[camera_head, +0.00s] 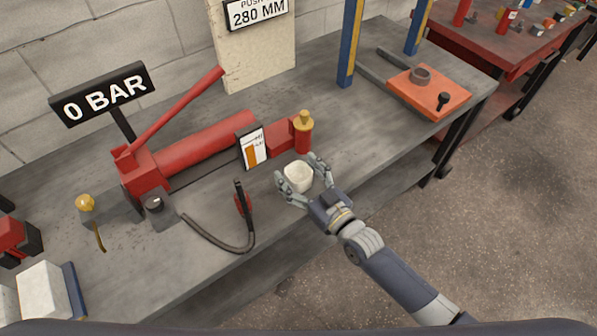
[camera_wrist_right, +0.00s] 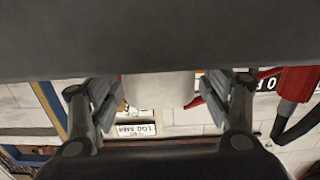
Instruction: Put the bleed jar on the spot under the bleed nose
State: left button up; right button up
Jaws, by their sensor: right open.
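A small whitish jar (camera_head: 298,177), which I take for the bleed jar, is near the front edge of the bench. My right gripper (camera_head: 302,181) is open, with its fingers on either side of the jar. In the right wrist view the pale jar (camera_wrist_right: 160,88) shows between the spread fingers; whether they touch it I cannot tell. Just behind the jar is a red fitting with a gold cap (camera_head: 303,131), at the end of the red pump; it may carry the bleed nose. I cannot make out the spot under it. My left gripper is not in view.
The red pump (camera_head: 207,152) with its long lever lies along the grey bench (camera_head: 350,130). A black hose (camera_head: 215,243) with a red-and-black end lies left of my gripper. An orange plate (camera_head: 430,92) with a ring and knob sits at the right. Bare bench lies between.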

jog(key=p+v, duration=0.3)
jog(key=v, duration=0.7)
jog(key=shift+s+d+f, duration=0.15)
jog(key=shift+s+f, duration=0.1)
jog(key=shift+s, duration=0.15)
